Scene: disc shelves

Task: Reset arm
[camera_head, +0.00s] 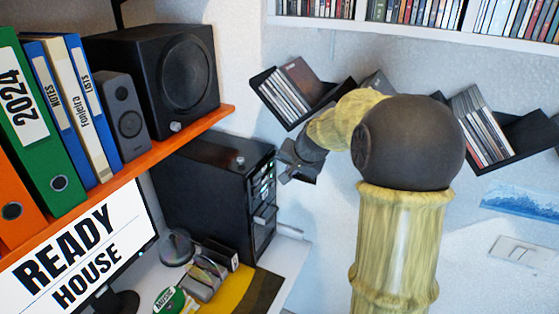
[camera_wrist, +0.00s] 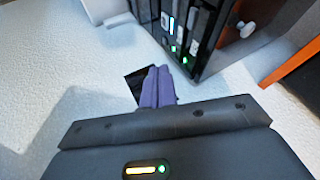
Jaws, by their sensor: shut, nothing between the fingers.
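My gripper (camera_head: 285,173) is at the end of my bent arm, in front of the wall and just right of the black computer tower (camera_head: 205,190). In the wrist view its two purple-grey fingers (camera_wrist: 158,86) are together with nothing between them. The tower, with green lights and slots, also shows at the top of the wrist view (camera_wrist: 190,30). A black patch beside the fingers is too unclear to name. My forearm and elbow hide part of the wall and the middle of the disc shelves.
A slanted black disc rack (camera_head: 262,88) hangs above my gripper, another (camera_head: 535,135) to the right. An orange shelf (camera_head: 215,118) holds binders (camera_head: 30,120) and speakers (camera_head: 165,70). A monitor (camera_head: 85,245) stands below. A long white disc shelf (camera_head: 400,32) runs along the top.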

